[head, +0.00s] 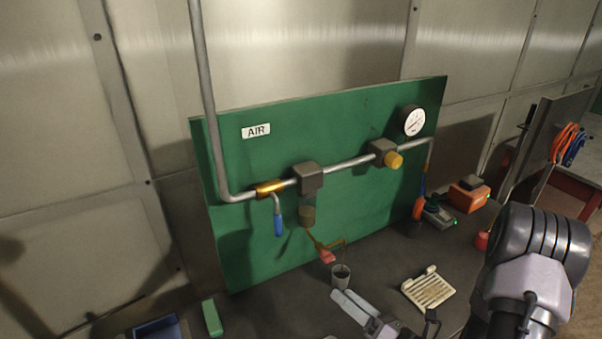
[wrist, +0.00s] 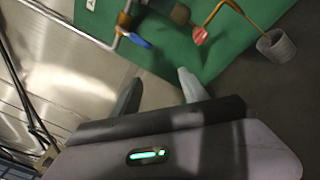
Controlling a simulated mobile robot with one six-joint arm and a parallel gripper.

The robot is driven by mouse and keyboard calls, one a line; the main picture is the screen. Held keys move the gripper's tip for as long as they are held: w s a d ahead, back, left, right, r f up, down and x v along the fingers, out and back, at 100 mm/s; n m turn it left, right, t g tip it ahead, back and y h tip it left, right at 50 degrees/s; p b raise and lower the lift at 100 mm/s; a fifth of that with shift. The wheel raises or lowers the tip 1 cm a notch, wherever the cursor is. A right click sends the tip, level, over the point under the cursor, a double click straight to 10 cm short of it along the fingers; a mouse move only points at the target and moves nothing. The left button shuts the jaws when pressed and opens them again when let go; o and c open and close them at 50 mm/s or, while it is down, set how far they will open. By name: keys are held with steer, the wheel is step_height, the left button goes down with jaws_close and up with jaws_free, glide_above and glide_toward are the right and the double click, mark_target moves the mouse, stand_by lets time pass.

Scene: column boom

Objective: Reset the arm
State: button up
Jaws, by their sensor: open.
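My gripper (head: 355,306) is low over the dark bench top in the head view, its two pale fingers apart and nothing between them. In the wrist view its fingers (wrist: 158,92) are spread and empty, pointing toward the green panel (wrist: 195,60). My arm comes in from the right of the head view. The green panel (head: 265,165) stands upright behind the gripper and carries the air pipe, a valve with a blue handle (head: 278,226) hanging down, and a round gauge (head: 412,121).
A small grey cup (head: 340,278) stands just behind the gripper, with a red-tipped lever (head: 327,256) near it. A cream slotted tray (head: 428,290) lies to the right. A green block (head: 212,318) and a blue bin (head: 156,328) are at front left. An orange box (head: 468,196) sits at back right.

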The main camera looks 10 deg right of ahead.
steer(key=s+a+r+n+g+y+b, duration=0.15)
steer(key=s+a+n+g+b, duration=0.65)
steer(key=s+a+n+g, duration=0.85)
steer(key=s+d+f+n+t+h+b, duration=0.2)
steer(key=d+f+n+t+h+b, duration=0.35)
steer(key=n, duration=0.85)
steer(key=w+d+r+n+t+h+b, duration=0.1)
steer(key=d+r+n+t+h+b, duration=0.1)
steer(key=d+r+n+h, duration=0.1)
steer(key=shift+w+d+r+h+b, duration=0.25)
steer(key=shift+d+r+h, duration=0.3)
steer(key=shift+d+h, duration=0.35)
